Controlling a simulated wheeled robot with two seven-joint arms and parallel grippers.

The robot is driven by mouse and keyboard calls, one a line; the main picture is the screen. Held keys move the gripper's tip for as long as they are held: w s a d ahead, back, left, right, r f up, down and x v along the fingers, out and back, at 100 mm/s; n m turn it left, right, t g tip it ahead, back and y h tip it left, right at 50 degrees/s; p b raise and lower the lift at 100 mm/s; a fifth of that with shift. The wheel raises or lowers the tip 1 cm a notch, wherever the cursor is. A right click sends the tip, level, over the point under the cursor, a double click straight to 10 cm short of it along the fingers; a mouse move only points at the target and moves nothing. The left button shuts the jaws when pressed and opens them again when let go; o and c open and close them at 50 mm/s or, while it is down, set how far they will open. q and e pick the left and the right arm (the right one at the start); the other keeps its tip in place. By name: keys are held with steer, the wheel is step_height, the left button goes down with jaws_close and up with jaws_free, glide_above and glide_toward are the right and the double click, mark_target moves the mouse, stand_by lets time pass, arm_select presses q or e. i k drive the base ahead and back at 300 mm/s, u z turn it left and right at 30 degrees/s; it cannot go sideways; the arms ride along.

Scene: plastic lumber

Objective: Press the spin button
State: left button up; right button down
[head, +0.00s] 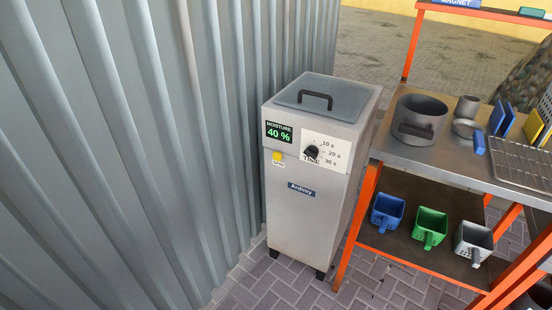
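A grey box-shaped machine (305,190) labelled "Ardimy" stands upright on short dark feet in the middle of the head view. Its yellow spin button (277,156) is on the upper left of the front face, with a small label under it that looks like "SPIN". Above the button a green-lit display (278,132) reads "MOISTURE 40 %". A black time knob (311,151) sits to the right, beside marks for 10, 20 and 30 s. The lid (318,88) with a black handle is closed. Neither of my grippers is in view.
A corrugated metal wall (130,150) runs close along the machine's left. An orange-framed shelf (352,225) stands close on its right, holding a grey pot (419,112), and blue, green and grey scoops below. Brick paving (275,284) in front is clear.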

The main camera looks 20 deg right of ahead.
mark_target(277, 156)
steer(key=u, duration=0.55)
steer(key=k, duration=1.35)
steer(key=u, duration=0.1)
steer(key=i, duration=0.4)
steer(key=z, duration=0.65)
steer(key=i, duration=1.35)
steer(key=u, duration=0.6)
